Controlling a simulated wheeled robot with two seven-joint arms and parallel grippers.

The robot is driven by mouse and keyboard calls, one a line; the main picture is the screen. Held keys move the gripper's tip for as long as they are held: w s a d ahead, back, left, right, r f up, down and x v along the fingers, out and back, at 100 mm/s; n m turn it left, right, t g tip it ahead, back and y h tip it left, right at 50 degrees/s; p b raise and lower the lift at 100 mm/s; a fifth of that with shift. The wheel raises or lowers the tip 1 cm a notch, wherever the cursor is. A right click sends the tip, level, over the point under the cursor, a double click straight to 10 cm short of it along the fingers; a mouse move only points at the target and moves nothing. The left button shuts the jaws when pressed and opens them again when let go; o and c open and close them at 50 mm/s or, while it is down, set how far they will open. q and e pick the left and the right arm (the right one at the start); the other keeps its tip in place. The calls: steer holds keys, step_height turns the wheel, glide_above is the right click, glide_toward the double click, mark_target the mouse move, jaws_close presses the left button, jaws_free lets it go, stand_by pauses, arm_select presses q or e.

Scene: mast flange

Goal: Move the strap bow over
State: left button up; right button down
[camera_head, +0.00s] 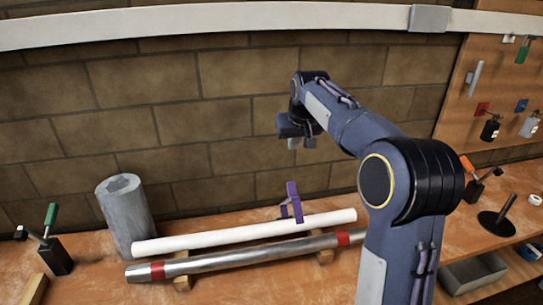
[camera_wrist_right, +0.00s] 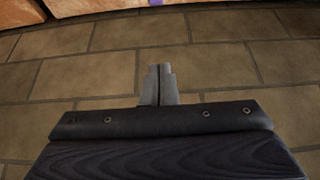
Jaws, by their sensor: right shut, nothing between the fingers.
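A purple bow-shaped piece (camera_head: 292,203), which looks like the strap bow, stands upright at the white tube (camera_head: 240,235). I cannot tell whether it goes around the tube or rests against it. Behind my arm, my right gripper (camera_head: 293,143) hangs above the bow, apart from it, in front of the brick wall. In the right wrist view its fingers (camera_wrist_right: 158,82) are together and empty. A small purple patch (camera_wrist_right: 155,2) shows at that view's top edge. A silver pipe (camera_head: 245,253) with red bands lies in front of the white tube. My left gripper is out of view.
The pipe rests on wooden blocks (camera_head: 182,283) on the orange-brown bench. A grey cylinder (camera_head: 126,215) and a green-handled clamp (camera_head: 52,243) stand at left. At right are an orange-handled clamp (camera_head: 475,186), a black rod on a base (camera_head: 497,222) and a grey bin (camera_head: 474,273).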

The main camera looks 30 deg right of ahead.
steer(key=f+p, duration=0.1)
steer(key=f, duration=0.2)
steer(key=w+f+p, duration=0.1)
steer(key=f, duration=0.3)
steer(key=w+f+p, duration=0.1)
steer(key=f, duration=0.2)
steer(key=shift+d+f, duration=0.3)
steer(key=shift+f, duration=0.1)
steer(key=shift+s+f, duration=0.15)
steer(key=shift+s, duration=0.15)
steer(key=shift+s+f, duration=0.1)
steer(key=shift+f, duration=0.15)
